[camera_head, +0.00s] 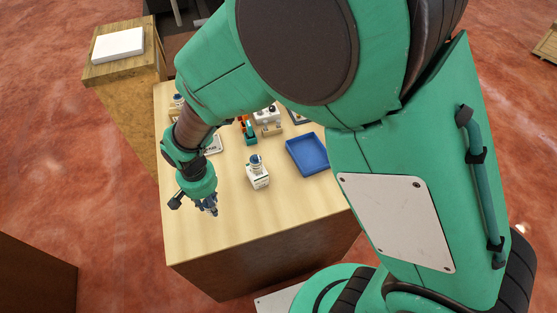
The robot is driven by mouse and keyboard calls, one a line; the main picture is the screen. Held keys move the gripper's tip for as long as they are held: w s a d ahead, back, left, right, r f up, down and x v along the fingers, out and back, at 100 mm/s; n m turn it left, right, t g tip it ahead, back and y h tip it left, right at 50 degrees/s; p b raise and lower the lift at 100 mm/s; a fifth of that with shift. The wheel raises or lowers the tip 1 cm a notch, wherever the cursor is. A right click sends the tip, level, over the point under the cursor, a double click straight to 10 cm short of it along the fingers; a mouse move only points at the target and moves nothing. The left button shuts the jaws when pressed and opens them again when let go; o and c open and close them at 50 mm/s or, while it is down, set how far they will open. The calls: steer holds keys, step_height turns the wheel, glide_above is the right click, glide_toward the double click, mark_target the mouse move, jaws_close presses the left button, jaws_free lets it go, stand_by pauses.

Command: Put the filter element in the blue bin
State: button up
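The blue bin (301,170) is a shallow tray on the right part of the table, close to my arm, and looks empty. My gripper (211,210) hangs low over the front left part of the table. It is too small in view to tell whether its fingers are open or shut, or whether they hold anything. No part can be singled out with certainty as the filter element. A white block-like unit with a grey-blue top (258,178) stands between my gripper and the bin.
A green and orange item (250,135) and a white device (268,120) stand farther back. A small item (178,102) and a white flat piece (214,144) are at back left. The table (275,215) is clear in front. A wooden cabinet (120,70) adjoins behind.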

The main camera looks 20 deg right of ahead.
steer(key=shift+r, duration=0.6)
steer(key=r, duration=0.2)
steer(key=d+r, duration=0.1)
steer(key=r, duration=0.1)
steer(key=shift+w+r, duration=0.1)
steer(key=shift+r, duration=0.15)
steer(key=s+d+m+p, duration=0.25)
steer(key=d+m, duration=0.45)
steer(key=d, duration=2.9)
steer(key=f, duration=0.3)
steer(key=f+p, duration=0.1)
steer(key=f, duration=0.1)
steer(key=shift+w+a+f, duration=0.1)
steer(key=shift+w+a, duration=0.15)
steer(key=shift+w, duration=0.05)
steer(key=shift+w, duration=0.1)
steer(key=w+d, duration=0.1)
steer(key=w, duration=0.4)
steer(key=w+d+f, duration=0.1)
steer(key=w, duration=0.4)
steer(key=w+d, duration=0.1)
steer(key=w, duration=0.4)
steer(key=shift+w+d+f, duration=0.2)
steer(key=shift+w, duration=0.05)
steer(key=shift+f, duration=0.1)
